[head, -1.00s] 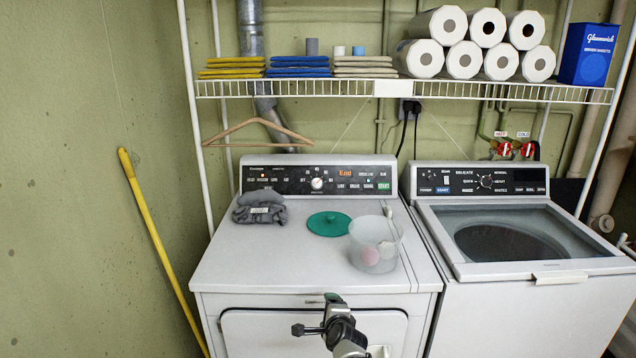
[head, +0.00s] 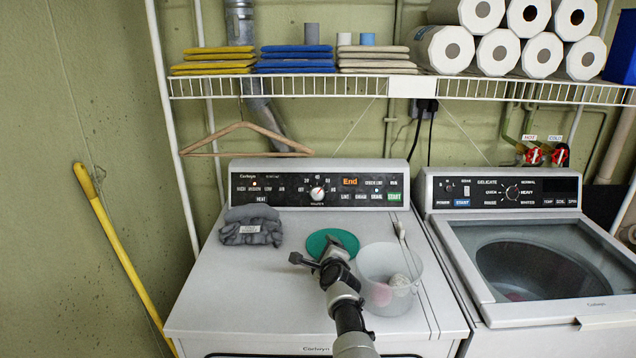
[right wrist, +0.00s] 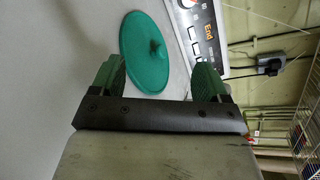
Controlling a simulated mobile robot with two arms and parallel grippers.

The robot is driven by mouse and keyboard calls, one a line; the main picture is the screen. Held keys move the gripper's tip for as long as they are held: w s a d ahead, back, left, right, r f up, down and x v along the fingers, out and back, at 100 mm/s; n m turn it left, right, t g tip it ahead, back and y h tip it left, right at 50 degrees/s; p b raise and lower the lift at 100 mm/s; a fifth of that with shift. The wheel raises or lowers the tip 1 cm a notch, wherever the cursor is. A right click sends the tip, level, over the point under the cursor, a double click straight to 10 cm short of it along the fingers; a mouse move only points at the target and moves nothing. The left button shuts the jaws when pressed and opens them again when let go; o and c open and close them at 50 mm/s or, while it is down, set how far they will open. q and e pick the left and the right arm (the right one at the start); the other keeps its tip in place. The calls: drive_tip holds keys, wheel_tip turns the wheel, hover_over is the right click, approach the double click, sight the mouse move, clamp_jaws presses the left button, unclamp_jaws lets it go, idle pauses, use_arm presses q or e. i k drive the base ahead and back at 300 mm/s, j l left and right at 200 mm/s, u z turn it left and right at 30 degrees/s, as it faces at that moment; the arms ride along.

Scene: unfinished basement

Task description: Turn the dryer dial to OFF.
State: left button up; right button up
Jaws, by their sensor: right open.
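The dryer dial (head: 317,193) is a round white knob in the middle of the dryer's black control panel (head: 270,187), with a lit orange "End" display to its right. I cannot read where its pointer sits. In the right wrist view the panel (right wrist: 199,35) shows at the upper right, with a whitish knob cut by the top edge. My right gripper (head: 312,257) is over the dryer top, in front of the panel and apart from the dial. Its green fingers (right wrist: 155,78) are wide apart with nothing between them. My left gripper is not in view.
On the dryer top (head: 225,295) are a grey folded cloth (head: 252,228), a green round lid (head: 345,240) and a clear tub (head: 400,290) close to my right arm. A hanger (head: 243,140) hangs from the wire shelf (head: 300,88) above. The washer (head: 500,197) stands to the right.

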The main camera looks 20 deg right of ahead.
sight(316, 193)
drive_tip(key=i+l, duration=0.2)
drive_tip(key=i, duration=0.35)
drive_tip(key=i+l, duration=0.15)
drive_tip(key=i, duration=0.35)
